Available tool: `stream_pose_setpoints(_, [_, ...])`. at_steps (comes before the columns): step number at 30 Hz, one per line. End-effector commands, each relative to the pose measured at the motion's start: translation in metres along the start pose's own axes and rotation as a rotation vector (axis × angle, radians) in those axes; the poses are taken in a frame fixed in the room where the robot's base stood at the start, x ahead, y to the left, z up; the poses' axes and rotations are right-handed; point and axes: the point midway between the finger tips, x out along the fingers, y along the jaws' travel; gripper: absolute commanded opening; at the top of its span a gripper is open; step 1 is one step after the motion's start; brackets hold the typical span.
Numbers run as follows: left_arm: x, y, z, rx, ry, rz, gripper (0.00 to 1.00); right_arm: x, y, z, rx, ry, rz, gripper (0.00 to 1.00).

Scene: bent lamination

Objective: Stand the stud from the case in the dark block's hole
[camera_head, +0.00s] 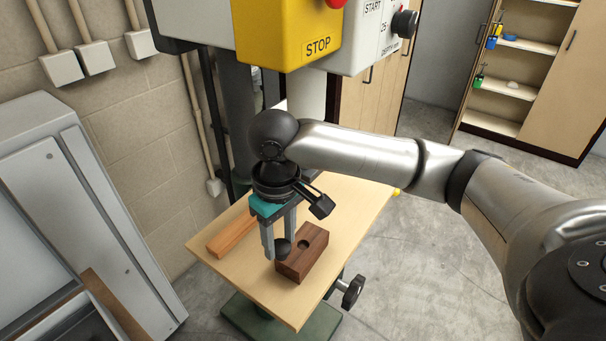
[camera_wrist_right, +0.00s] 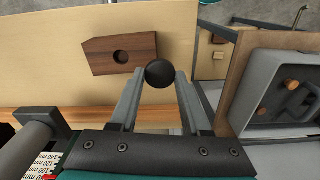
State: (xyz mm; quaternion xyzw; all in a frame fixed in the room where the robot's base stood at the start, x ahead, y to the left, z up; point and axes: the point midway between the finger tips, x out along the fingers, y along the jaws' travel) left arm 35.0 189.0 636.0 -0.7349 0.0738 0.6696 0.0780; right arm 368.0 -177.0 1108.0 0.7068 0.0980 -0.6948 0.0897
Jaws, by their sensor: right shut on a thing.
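The dark brown wooden block (camera_head: 312,254) lies on the light wood table, with a round hole in its top; the block also shows in the wrist view (camera_wrist_right: 105,58). My right gripper (camera_head: 279,246) points down just left of the block. It is shut on the stud (camera_wrist_right: 159,74), of which I see a dark round end between the fingertips; that end also shows in the head view (camera_head: 283,246). The rest of the stud is hidden. The stud is beside the hole, not over it. A grey case (camera_wrist_right: 285,65) with wooden pieces stands at the right of the wrist view. My left gripper is out of view.
The light wood table (camera_head: 345,205) stands under a drill press with a yellow STOP panel (camera_head: 290,30). A reddish wood strip (camera_head: 232,236) lies along its left side. A black handle knob (camera_head: 353,291) sticks out at the right edge. The tabletop behind the block is clear.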

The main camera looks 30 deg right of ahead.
Motion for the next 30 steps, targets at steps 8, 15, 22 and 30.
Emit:
stream_pose_setpoints(8, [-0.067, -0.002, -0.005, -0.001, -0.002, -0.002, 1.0, -0.029, 0.028, -0.005, -0.134, 0.003, -0.007, 0.0])
stream_pose_setpoints(15, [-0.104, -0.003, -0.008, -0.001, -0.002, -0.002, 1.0, -0.04, 0.05, -0.006, -0.242, 0.01, -0.014, 0.0])
stream_pose_setpoints(22, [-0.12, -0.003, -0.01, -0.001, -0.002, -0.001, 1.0, -0.043, 0.061, -0.005, -0.298, 0.014, -0.018, 0.0])
stream_pose_setpoints(30, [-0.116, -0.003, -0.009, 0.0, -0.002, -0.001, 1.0, -0.036, 0.063, -0.005, -0.311, 0.015, -0.019, 0.0])
